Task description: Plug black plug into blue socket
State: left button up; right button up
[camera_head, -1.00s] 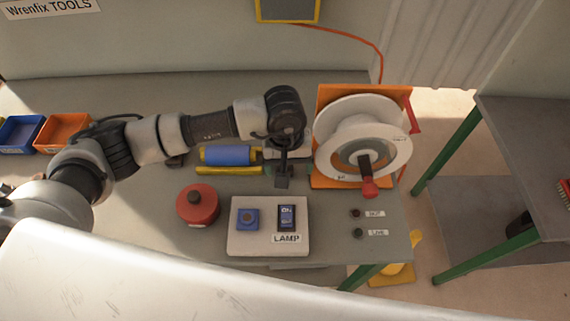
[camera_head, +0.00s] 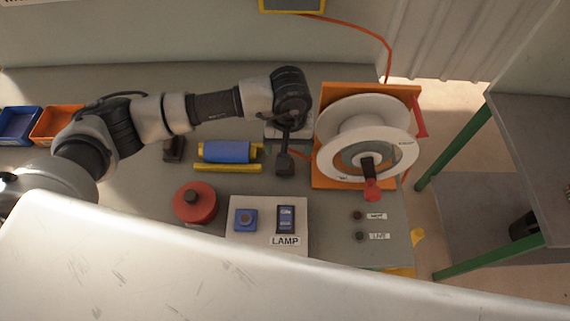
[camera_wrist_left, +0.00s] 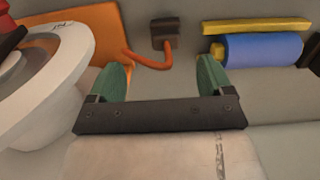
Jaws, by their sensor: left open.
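The black plug (camera_wrist_left: 165,33) lies on the bench in the left wrist view, with an orange cord (camera_wrist_left: 152,62) running from it. My left gripper (camera_wrist_left: 162,78) is open and empty, its two green fingers apart and short of the plug in that view. The blue socket (camera_head: 246,220) sits on the pale LAMP panel (camera_head: 264,205), left of a dark blue switch. Nothing is in the socket. My right gripper is not in view.
The white cable reel (camera_head: 345,115) on an orange stand is right of my gripper. A blue roller (camera_head: 226,152) with a yellow strip lies to the left. A red round canister (camera_head: 195,203) stands left of the panel. Bench around the panel is partly clear.

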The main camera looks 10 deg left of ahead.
pick_arm(q)
jog(key=p, duration=0.1)
send_over(282, 173)
jog(key=w+d, duration=0.1)
jog(key=w, duration=0.1)
notch_tip(282, 173, down, 5)
jog(key=shift+s+r, duration=0.1)
jog(key=shift+s, duration=0.05)
jog(key=shift+f, duration=0.3)
jog(key=f+p, duration=0.2)
jog(key=f, duration=0.1)
jog(key=f+p, duration=0.1)
jog(key=shift+a+f, duration=0.25)
jog(key=shift+a, duration=0.1)
jog(key=shift+w+f, duration=0.2)
jog(key=shift+f, duration=0.2)
jog(key=c, duration=1)
